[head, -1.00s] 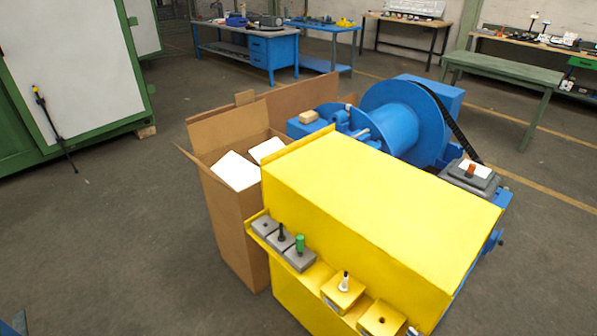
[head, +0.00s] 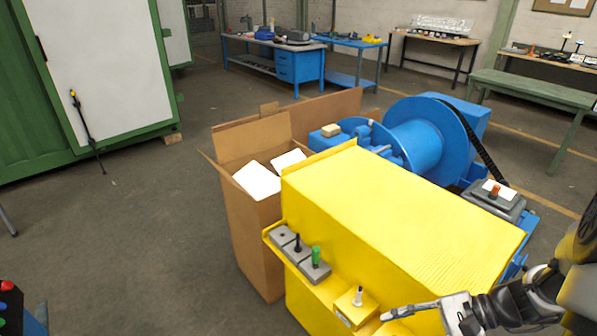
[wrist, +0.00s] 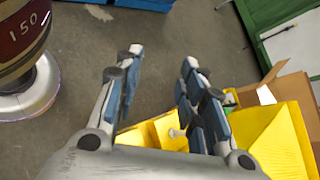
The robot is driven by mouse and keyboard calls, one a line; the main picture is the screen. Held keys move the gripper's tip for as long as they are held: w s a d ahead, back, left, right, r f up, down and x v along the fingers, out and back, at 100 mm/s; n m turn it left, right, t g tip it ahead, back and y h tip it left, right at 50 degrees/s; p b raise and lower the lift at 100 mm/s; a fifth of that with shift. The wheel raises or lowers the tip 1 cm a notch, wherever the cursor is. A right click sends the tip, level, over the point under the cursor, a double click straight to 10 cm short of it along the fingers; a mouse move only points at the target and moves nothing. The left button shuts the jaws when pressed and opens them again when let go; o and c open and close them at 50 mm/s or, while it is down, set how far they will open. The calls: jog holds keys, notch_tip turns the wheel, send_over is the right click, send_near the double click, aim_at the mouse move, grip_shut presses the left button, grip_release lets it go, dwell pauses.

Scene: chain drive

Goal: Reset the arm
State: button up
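My arm reaches in from the lower right of the head view. My gripper (head: 398,313) is over the front right part of the yellow housing (head: 400,195), near its row of switches. In the wrist view, my gripper (wrist: 160,62) has its fingers spread apart with nothing held between them. The floor and part of the yellow housing (wrist: 268,138) show beyond the fingers. Whether the fingers touch the housing, I cannot tell.
An open cardboard box (head: 262,240) with white pieces inside stands left of the housing. A blue drum (head: 415,140) with a black chain (head: 480,150) is behind it. A switch with a green knob (head: 316,262) is on the housing's ledge. The floor at left is mostly clear.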

jog(key=s+a+r+n+t+h, duration=0.1)
jog(key=s+a+r+n+h, duration=0.2)
jog(key=s+r+n+h, duration=0.2)
jog(key=s+a+r+n+t+h, duration=0.2)
jog(key=s+a+r+n+h, duration=0.2)
jog(key=r+n, duration=0.5)
jog(key=shift+s+r+h, duration=0.9)
jog(key=shift+r+h, duration=0.3)
jog(key=shift+r, duration=0.3)
